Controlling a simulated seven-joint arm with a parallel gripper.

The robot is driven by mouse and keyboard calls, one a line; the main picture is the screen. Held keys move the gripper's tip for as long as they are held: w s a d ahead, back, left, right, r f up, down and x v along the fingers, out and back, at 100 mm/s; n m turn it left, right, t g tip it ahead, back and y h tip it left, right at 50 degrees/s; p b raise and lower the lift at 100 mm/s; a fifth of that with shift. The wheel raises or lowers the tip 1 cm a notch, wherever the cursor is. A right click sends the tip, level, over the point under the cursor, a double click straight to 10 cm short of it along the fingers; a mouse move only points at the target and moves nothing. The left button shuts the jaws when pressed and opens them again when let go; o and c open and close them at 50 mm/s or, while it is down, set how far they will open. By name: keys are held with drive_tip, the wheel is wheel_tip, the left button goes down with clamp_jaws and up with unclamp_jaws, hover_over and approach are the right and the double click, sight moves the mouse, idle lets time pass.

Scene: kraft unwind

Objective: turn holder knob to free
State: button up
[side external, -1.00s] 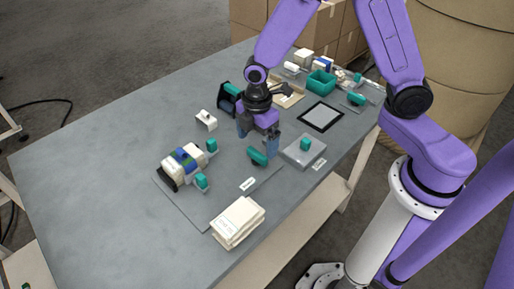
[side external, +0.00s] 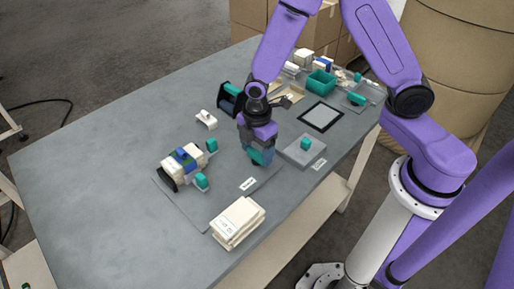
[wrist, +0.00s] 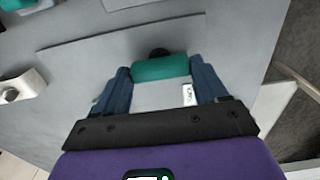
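A teal knob (side external: 261,157) lies low at my fingertips in the side view. In the wrist view the teal knob (wrist: 160,67) is a bar lying crosswise between my two blue fingers, with a small dark round part (wrist: 158,53) just beyond it. My gripper (wrist: 160,70) is pointed down, its fingers standing apart at the two ends of the bar. Any contact at the ends is too fine to tell. In the side view my gripper (side external: 258,150) hides part of the knob. A small white label (wrist: 188,94) shows near the right finger; its text is unreadable.
A cream roll with a blue band (side external: 183,162) sits in a stand with teal knobs left of my gripper. A white bracket (side external: 206,120), a grey block with a teal knob (side external: 303,151) and stacked cream packs (side external: 238,221) are nearby. The table's left (side external: 90,180) is clear.

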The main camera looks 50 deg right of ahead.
drive_tip(key=shift+m, duration=0.3)
drive_tip(key=m, duration=1.2)
drive_tip(key=shift+m, duration=2.3)
drive_tip(key=o, duration=1.1)
drive_tip(key=shift+c, duration=0.2)
